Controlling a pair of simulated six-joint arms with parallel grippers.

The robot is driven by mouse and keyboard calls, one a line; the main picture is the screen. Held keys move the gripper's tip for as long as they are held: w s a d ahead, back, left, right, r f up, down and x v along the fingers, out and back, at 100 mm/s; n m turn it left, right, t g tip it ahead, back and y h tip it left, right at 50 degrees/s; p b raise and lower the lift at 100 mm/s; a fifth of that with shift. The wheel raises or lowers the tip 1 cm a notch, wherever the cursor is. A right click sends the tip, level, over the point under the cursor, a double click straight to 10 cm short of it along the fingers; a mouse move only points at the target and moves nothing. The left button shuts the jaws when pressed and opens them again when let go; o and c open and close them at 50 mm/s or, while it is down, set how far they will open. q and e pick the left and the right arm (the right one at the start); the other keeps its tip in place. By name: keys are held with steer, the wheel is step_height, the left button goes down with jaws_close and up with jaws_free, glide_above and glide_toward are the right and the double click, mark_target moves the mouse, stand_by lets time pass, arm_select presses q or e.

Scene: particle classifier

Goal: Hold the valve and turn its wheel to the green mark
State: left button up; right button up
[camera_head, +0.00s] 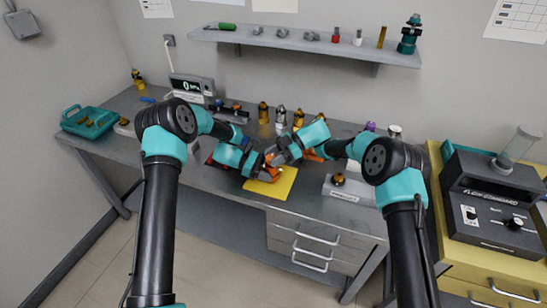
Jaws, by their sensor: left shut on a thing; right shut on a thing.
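My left gripper (259,168) and my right gripper (273,158) meet above the back of the yellow mat (279,188) at the middle of the bench. Both are shut on the small valve, which is mostly hidden between them. An orange patch (270,175) shows at the jaws, and I cannot tell whether it belongs to the valve or to a gripper. I cannot make out which part of the valve each gripper holds. The wheel and the green mark are too small or hidden to see.
Several bottles (263,112) stand along the back of the bench. A teal tray (88,121) is at the far left, a digital meter (192,87) at the back left. A white block (348,190) with an amber knob is to the right. The mat's front is clear.

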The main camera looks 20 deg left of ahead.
steer(key=shift+r+n+g+h, duration=0.15)
steer(key=shift+n+g+h, duration=0.15)
steer(key=shift+n+g, duration=0.15)
steer(key=o, duration=0.9)
steer(key=shift+o, duration=0.2)
steer(key=shift+w+d, duration=0.1)
steer(key=v, duration=1.1)
steer(key=shift+w+d+r, duration=0.15)
steer(key=shift+d+r, duration=0.05)
steer(key=shift+d, duration=0.05)
arm_select(q)
steer(key=o, duration=1.4)
steer(key=shift+o, duration=0.2)
steer(key=v, duration=1.2)
